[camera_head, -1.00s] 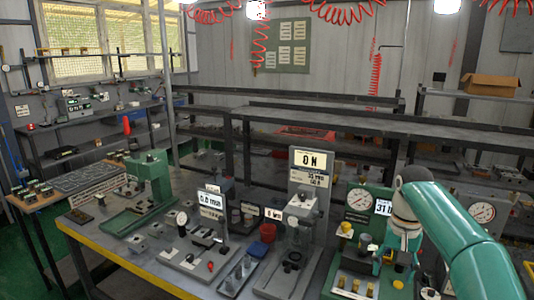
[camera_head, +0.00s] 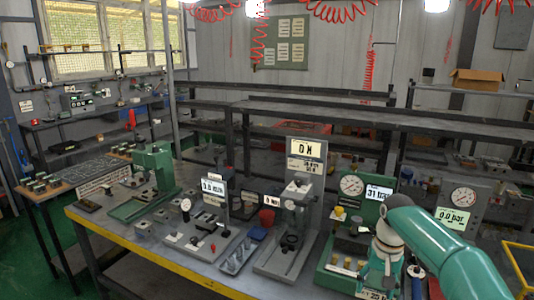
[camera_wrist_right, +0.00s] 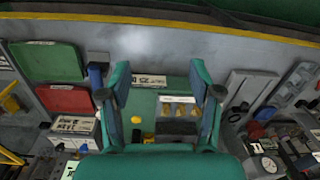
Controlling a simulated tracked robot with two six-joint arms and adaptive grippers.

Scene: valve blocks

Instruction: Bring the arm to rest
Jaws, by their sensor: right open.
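My right arm, teal with a pale ring, comes in from the right in the head view and bends down over the front right of the bench (camera_head: 150,253). Its gripper (camera_head: 378,284) is low in that view, beside the green gauge stand (camera_head: 349,212), and its fingertips cannot be made out there. In the right wrist view the gripper (camera_wrist_right: 163,82) has its two teal fingers spread apart, with nothing held between them. Beyond the fingers lie a green base plate with a yellow knob (camera_wrist_right: 136,120) and small brass pieces (camera_wrist_right: 180,110). My left gripper is not in view.
A tall tester reading 0 N (camera_head: 306,150) stands left of the gripper. A green press (camera_head: 155,170) and a small gauge stand (camera_head: 214,188) stand further left. Another gauge panel (camera_head: 463,205) is behind the arm.

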